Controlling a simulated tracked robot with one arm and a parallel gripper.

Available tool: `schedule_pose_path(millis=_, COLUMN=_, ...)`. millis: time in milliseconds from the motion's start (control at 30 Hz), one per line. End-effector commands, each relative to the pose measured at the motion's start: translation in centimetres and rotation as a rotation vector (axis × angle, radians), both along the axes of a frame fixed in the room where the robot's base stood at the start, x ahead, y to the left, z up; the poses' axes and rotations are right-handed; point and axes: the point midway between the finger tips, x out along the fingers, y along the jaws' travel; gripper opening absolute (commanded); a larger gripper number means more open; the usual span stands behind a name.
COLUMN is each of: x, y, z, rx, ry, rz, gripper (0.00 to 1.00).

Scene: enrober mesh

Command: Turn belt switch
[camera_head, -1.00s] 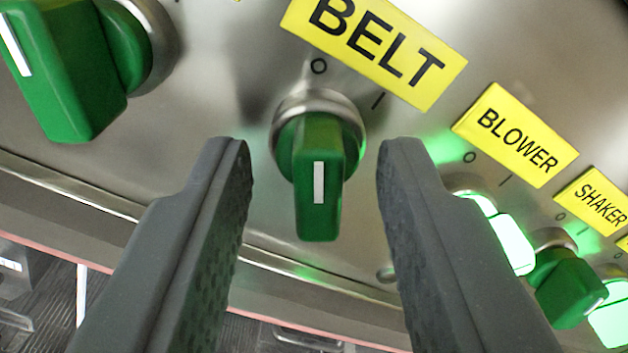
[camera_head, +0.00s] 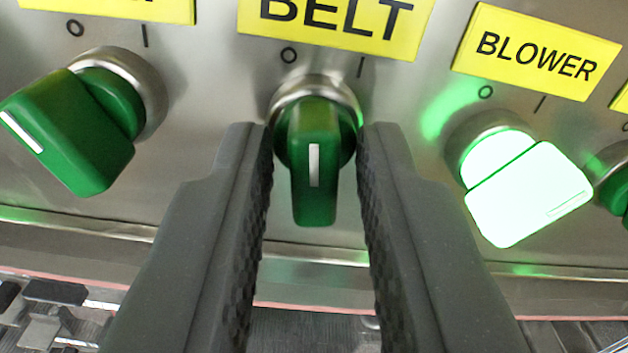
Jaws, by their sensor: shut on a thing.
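The belt switch (camera_head: 314,165) is a green rotary knob with a white line on its grip, in the middle of the head camera view. It is unlit and sits in a round metal collar under the yellow BELT label (camera_head: 335,22), with the marks O and I above it. My gripper (camera_head: 315,155) has one dark grey textured finger on each side of the knob. It is shut on the belt switch, with the fingertips close to the collar. The fingers hide part of the panel beside the knob.
A green knob (camera_head: 75,125) stands on the left, turned aslant. The lit blower switch (camera_head: 525,185) is on the right under its yellow BLOWER label (camera_head: 537,50), with another knob (camera_head: 618,185) at the right edge. The metal panel's lower edge runs below the knobs.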

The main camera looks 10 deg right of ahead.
Motion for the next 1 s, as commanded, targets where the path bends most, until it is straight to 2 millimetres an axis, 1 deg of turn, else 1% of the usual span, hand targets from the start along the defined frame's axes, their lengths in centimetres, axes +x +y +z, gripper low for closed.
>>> schedule_pose_path(millis=33, x=0.06, y=-0.06, z=-0.36, rx=0.043, ry=0.002, rz=-0.001, gripper=0.0)
schedule_pose_path(millis=500, x=0.06, y=-0.06, z=-0.08, rx=0.464, ry=0.003, rz=-0.001, gripper=0.0)
schedule_pose_path(millis=800, x=0.07, y=-0.08, z=-0.13, rx=0.633, ry=0.004, rz=-0.002, gripper=0.0)
schedule_pose_path(millis=1000, x=0.07, y=-0.11, z=-0.16, rx=0.687, ry=0.004, rz=-0.002, gripper=0.0)
